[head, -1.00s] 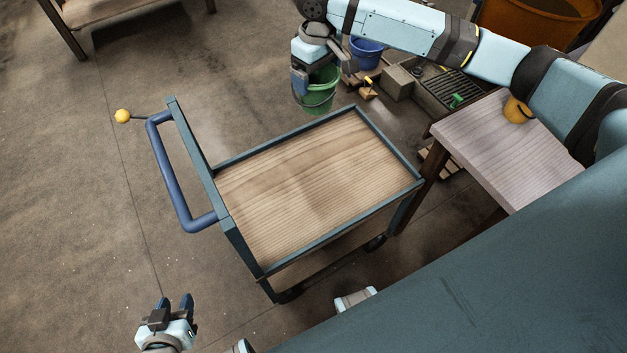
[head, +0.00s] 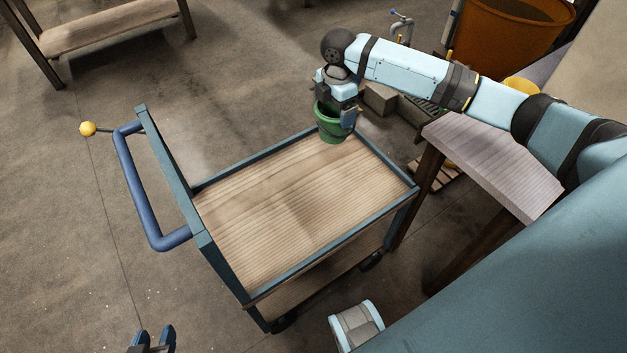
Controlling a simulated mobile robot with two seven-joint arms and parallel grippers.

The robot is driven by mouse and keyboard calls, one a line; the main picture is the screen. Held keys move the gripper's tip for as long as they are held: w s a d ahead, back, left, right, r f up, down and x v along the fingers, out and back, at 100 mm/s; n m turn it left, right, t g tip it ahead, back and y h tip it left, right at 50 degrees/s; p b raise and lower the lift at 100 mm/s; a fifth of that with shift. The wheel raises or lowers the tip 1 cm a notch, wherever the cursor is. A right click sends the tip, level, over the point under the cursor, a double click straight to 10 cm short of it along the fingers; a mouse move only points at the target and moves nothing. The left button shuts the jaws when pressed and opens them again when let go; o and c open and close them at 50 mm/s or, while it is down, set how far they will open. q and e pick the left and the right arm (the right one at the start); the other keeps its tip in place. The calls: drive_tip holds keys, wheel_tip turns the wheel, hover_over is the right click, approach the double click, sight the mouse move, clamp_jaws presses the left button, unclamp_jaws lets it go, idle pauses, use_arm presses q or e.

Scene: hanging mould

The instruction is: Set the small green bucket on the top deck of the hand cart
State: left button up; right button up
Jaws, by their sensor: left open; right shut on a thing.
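The small green bucket (head: 331,127) hangs upright from my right gripper (head: 337,104), which is shut on it. The gripper partly covers its rim, so the exact hold is hard to see. In the picture the bucket overlaps the far right corner of the hand cart's top deck (head: 290,215). I cannot tell for sure whether its base touches the deck. The deck is bare wood with a raised blue-grey rim. My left gripper (head: 152,337) is open and empty at the bottom edge, apart from the cart.
The cart's blue handle (head: 138,190) and a yellow ball on a rod (head: 88,129) stick out left. A wooden table (head: 490,165) stands close to the cart's right. A large orange tub (head: 515,35) and a grey block (head: 380,98) are behind.

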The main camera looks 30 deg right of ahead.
wheel_tip(320, 180, down, 19)
drive_tip(key=b, duration=0.4)
drive_tip(key=shift+r, duration=0.2)
drive_tip(key=shift+f, duration=0.2)
use_arm(q)
drive_tip(key=shift+w+d+f+h, duration=0.15)
drive_tip(key=shift+d+f+h, duration=0.15)
drive_tip(key=shift+d, duration=0.1)
use_arm(e)
drive_tip(key=shift+r, duration=0.1)
